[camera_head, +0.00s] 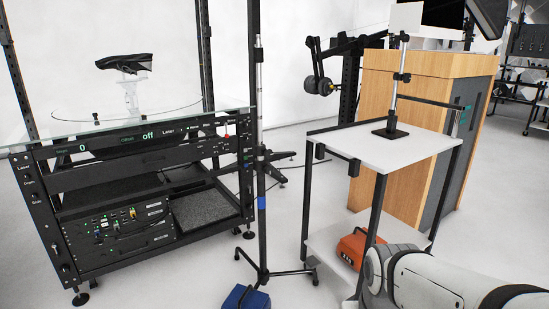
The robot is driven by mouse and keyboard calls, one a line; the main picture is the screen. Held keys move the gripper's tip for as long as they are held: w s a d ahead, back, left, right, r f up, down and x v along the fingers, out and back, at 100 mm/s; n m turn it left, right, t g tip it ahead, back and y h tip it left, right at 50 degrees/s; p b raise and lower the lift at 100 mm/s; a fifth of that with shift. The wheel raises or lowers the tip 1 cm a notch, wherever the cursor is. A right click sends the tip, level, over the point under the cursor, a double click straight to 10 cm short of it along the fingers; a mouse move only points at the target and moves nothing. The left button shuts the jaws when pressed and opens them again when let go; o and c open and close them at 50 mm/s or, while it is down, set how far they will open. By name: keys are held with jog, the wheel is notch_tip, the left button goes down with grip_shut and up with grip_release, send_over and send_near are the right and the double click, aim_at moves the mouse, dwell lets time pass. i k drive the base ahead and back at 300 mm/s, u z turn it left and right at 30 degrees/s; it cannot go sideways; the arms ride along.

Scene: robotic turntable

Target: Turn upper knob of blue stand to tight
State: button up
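A tall thin stand (262,232) stands in the middle of the view, between the black rack and the white-topped cart. It has a blue band (262,202) on its dark lower pole, a silver upper pole and dark spread legs. A blue weight (246,297) lies at its foot, cut off by the bottom edge. Small dark fittings show on the pole at about rack-top height and higher up; they are too small to tell which is the upper knob or how tight it is. My white arm shows at the lower right; my gripper is out of view.
A black rack (105,262) with a glass top (60,133) and a turntable stands left. A white-topped cart (405,146), with an orange case (360,246) on its lower shelf, stands right before a wooden lectern (410,75). Floor between stand and cart is narrow.

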aim_at(269, 153)
jog(key=i, duration=1)
jog(key=u, duration=0.05)
